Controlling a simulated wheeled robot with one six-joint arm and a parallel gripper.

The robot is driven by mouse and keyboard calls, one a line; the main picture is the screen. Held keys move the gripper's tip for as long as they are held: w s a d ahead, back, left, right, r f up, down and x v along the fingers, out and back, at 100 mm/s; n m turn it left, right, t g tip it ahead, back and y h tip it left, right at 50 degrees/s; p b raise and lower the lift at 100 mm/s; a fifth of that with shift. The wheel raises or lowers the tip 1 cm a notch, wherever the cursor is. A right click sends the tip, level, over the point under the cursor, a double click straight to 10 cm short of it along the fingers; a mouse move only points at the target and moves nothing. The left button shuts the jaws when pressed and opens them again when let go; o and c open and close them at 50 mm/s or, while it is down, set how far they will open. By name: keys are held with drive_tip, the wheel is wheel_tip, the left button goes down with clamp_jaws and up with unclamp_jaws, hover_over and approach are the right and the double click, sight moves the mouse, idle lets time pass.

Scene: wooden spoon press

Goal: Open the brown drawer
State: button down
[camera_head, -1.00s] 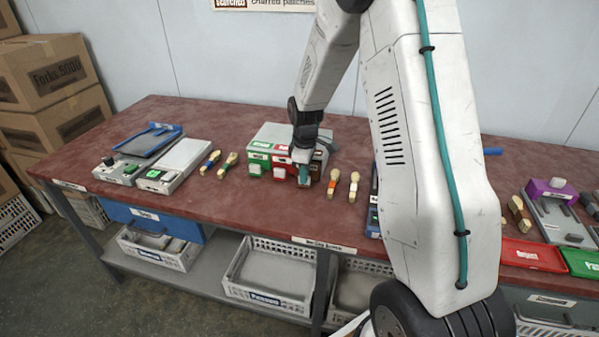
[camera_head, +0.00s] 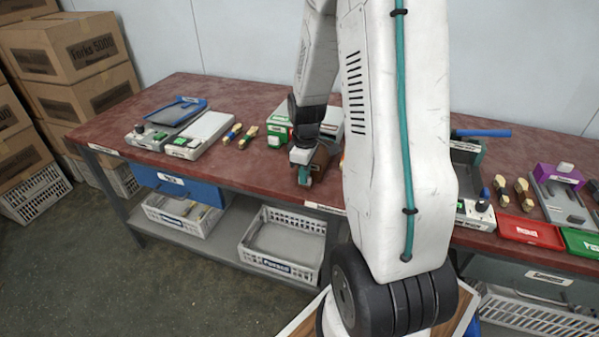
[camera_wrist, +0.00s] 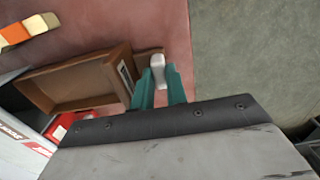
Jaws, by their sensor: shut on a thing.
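The brown drawer (camera_wrist: 75,82) shows in the wrist view as a shallow, empty tray slid out of its cabinet (camera_wrist: 22,140). Its light grey handle (camera_wrist: 156,61) sticks out from the front and sits between the teal fingers of my gripper (camera_wrist: 158,80), which is shut on it. In the head view my gripper (camera_head: 304,176) is low over the tabletop near its front edge, with the brown drawer (camera_head: 321,160) pulled out behind it. The cabinet (camera_head: 331,122) is partly hidden by my arm.
The red drawer (camera_wrist: 60,127) is beside the brown one, apparently closed. An orange-and-cream handled tool (camera_wrist: 28,30) lies on the table near the drawer. The red tabletop (camera_head: 255,180) is clear to the left of my gripper. Crates (camera_head: 283,243) stand on the shelf below.

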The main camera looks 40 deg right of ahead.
drive_tip(key=c, duration=1.7)
unclamp_jaws()
drive_tip(key=shift+r, duration=0.1)
wheel_tip(320, 180, up, 8)
drive_tip(key=shift+f, duration=0.15)
